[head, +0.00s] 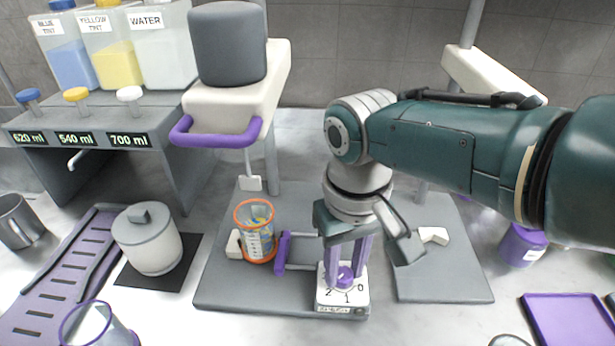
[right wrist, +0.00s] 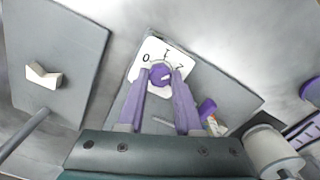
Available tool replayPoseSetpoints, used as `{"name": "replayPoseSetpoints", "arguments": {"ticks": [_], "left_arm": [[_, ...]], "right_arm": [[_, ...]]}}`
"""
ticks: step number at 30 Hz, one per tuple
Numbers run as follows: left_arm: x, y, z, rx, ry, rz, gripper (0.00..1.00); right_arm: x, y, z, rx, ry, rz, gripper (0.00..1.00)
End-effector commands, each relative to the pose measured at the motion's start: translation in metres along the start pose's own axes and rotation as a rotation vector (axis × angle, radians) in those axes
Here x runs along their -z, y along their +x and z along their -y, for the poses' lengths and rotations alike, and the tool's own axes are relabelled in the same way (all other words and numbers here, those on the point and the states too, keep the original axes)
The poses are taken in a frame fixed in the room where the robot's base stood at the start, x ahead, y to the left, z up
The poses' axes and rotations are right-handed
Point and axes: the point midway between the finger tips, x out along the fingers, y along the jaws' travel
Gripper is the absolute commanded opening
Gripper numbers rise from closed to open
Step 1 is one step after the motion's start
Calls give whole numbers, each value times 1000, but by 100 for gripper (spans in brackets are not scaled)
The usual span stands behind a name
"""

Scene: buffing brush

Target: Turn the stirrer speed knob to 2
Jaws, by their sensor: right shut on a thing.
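The stirrer speed knob (head: 345,275) is a small purple knob on a white dial box (head: 343,298) marked 0, 1 and 2, at the front of a grey base plate. My right gripper (head: 346,264) points down at it, with its two purple fingers shut on the knob from either side. In the right wrist view the knob (right wrist: 161,74) sits between the fingertips (right wrist: 161,79), with 0, 1 and 2 around its far side. I cannot tell which number its pointer faces. My left gripper is not in view.
A beaker with an orange rim (head: 254,205) stands on the plate (head: 215,285) left of the dial, under the stirrer head (head: 228,45) with its purple handle. A lidded white pot (head: 150,245) is farther left. A purple tray (head: 570,320) lies at the right.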

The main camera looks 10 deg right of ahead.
Motion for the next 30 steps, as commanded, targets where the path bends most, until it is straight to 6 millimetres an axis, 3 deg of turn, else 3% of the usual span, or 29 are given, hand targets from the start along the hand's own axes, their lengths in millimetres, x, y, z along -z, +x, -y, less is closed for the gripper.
{"name": "replayPoseSetpoints", "arguments": {"ticks": [9, 25, 26, 30], "left_arm": [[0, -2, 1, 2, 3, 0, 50], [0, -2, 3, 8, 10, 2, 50], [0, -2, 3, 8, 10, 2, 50], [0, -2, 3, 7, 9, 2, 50]], "right_arm": [[1, -1, 1, 1, 116, 0, 0], [1, -1, 1, 2, 138, -2, 0], [1, -1, 1, 2, 138, -2, 36], [1, -1, 0, 1, 137, -2, 52]]}}
